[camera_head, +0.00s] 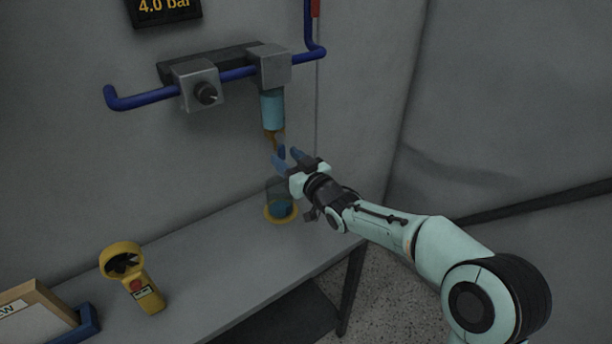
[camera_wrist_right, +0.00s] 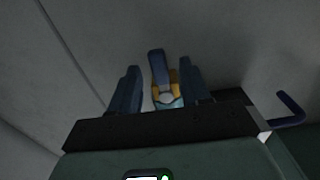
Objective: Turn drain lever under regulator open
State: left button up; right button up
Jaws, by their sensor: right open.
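A teal filter bowl (camera_head: 272,108) hangs under the right grey block (camera_head: 272,66) on the blue wall pipe. A small brass drain valve (camera_head: 272,137) sits at its bottom. In the wrist view, the blue drain lever (camera_wrist_right: 158,66) stands out from the brass valve body (camera_wrist_right: 174,78) and lies between the two fingers, with gaps on both sides. My right gripper (camera_head: 288,158) is open just below the bowl. It also shows in the wrist view (camera_wrist_right: 160,85). In the head view, the fingers and lever overlap, so contact cannot be told. My left gripper is out of view.
A clear cup with a yellow base (camera_head: 281,214) stands on the grey bench (camera_head: 225,262) under the gripper. A yellow handheld device (camera_head: 133,279) and a framed board (camera_head: 38,312) are at the left. A black knob (camera_head: 206,93) is on the left block.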

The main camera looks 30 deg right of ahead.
jog(key=s, duration=1)
jog(key=shift+d, duration=0.4)
jog(key=shift+s, duration=0.1)
